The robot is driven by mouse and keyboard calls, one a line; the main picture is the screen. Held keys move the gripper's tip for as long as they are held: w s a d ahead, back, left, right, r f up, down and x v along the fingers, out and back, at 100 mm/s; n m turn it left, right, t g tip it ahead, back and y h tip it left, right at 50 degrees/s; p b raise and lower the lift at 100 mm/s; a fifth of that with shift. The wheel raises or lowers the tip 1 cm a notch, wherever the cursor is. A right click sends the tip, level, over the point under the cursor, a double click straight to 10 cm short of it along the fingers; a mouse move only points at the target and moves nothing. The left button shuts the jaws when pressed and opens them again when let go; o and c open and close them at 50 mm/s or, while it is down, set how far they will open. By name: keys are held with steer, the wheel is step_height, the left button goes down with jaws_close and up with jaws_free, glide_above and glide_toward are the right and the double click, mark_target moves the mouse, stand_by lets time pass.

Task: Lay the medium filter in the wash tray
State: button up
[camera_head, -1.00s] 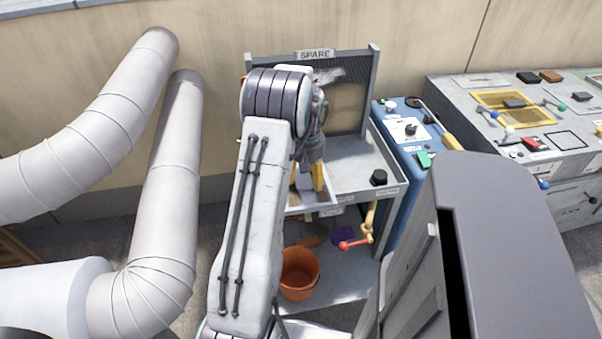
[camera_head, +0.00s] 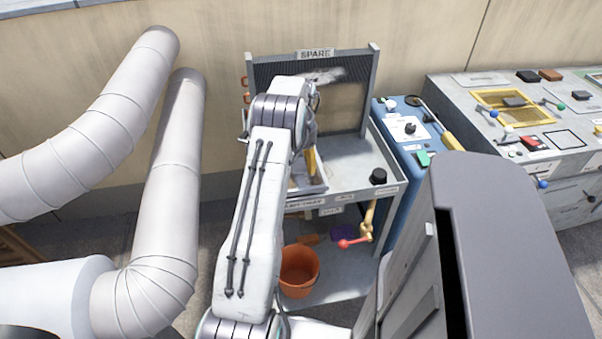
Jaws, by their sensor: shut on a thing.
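My gripper (camera_head: 311,161) is over the left part of the spare bench, largely hidden behind my arm; one yellow finger shows, pointing down. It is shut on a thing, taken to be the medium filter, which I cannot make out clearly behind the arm. The wash tray (camera_head: 316,188) is a shallow pale tray at the bench's front left, above a label strip. The gripper's fingertip is over or inside the tray; I cannot tell whether the filter touches its floor.
The bench (camera_head: 355,178) is bare on the right except for a black knob (camera_head: 378,177). A mesh back panel (camera_head: 350,105) stands behind. An orange bucket (camera_head: 299,270) stands below. A blue cabinet (camera_head: 408,150) adjoins on the right.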

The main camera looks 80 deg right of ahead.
mark_target(301, 161)
steer(key=shift+f, duration=2.3)
steer(key=shift+f, duration=0.15)
steer(key=o, duration=1.2)
steer(key=shift+o, duration=0.2)
step_height(301, 161, up, 12)
steer(key=shift+f+p, duration=0.15)
steer(key=shift+p, duration=0.25)
steer(key=shift+r, duration=0.3)
steer(key=shift+w, duration=0.1)
